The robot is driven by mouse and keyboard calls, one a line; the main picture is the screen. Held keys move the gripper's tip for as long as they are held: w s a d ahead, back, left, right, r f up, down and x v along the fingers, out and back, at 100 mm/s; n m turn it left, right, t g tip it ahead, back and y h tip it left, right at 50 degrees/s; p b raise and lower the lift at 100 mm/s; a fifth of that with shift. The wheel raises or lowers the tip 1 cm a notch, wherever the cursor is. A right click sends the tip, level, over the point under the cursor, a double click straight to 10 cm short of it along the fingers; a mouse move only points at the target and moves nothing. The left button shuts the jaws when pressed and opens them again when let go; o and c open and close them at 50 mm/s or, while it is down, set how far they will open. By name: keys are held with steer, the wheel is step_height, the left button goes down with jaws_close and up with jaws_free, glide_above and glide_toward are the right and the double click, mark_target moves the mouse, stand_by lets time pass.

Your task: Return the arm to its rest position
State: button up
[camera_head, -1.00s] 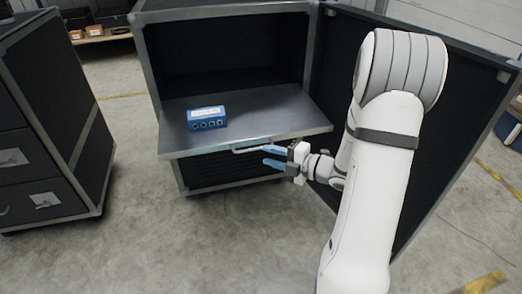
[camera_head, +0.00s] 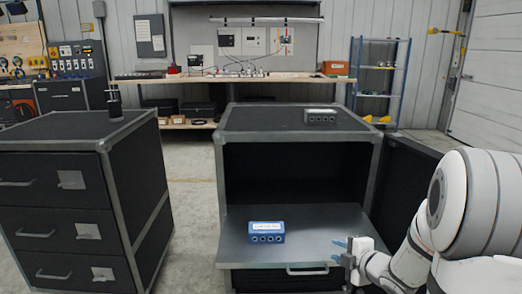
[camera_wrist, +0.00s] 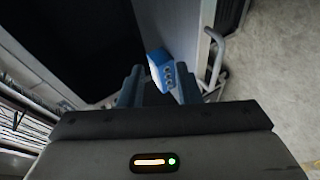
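My gripper (camera_head: 337,249) is at the right of the pulled-out shelf, near its front right corner. Its two blue fingers are apart with nothing between them, and they also show in the wrist view (camera_wrist: 159,86). A blue box with a white label and round ports (camera_head: 266,232) stands on the grey shelf (camera_head: 330,220) of the open black case. The box also shows beyond the fingers in the wrist view (camera_wrist: 165,72). The shelf's front handle (camera_head: 307,270) is to the left of and below the fingertips, apart from them. My arm's lower part is cut off at the right edge.
The case's open door (camera_head: 405,185) stands close behind my arm. A grey device (camera_head: 321,115) lies on top of the case (camera_head: 250,120). A black drawer cabinet (camera_head: 75,195) stands at the left, with bare floor between. A workbench (camera_head: 240,78) lines the back wall.

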step_height(320, 180, up, 14)
steer(key=s+d+m+g+h+p, duration=0.2)
steer(key=s+m+h+p, duration=0.1)
steer(key=m+h+p, duration=0.4)
steer(key=s+a+r+m+g+y+p, duration=0.1)
steer(key=s+a+r+m+g+p, duration=0.2)
steer(key=s+r+m+p, duration=0.3)
steer(key=s+a+r+m+g+y+p, duration=0.1)
steer(key=s+a+r+m+g+p, duration=0.3)
steer(key=s+r+p, duration=0.5)
steer(key=s+a+r+m, duration=0.2)
steer(key=s, duration=0.4)
steer(key=shift+s+a+m+g+p, duration=0.25)
steer(key=shift+a+m+g+p, duration=0.05)
steer(key=shift+m+p, duration=0.1)
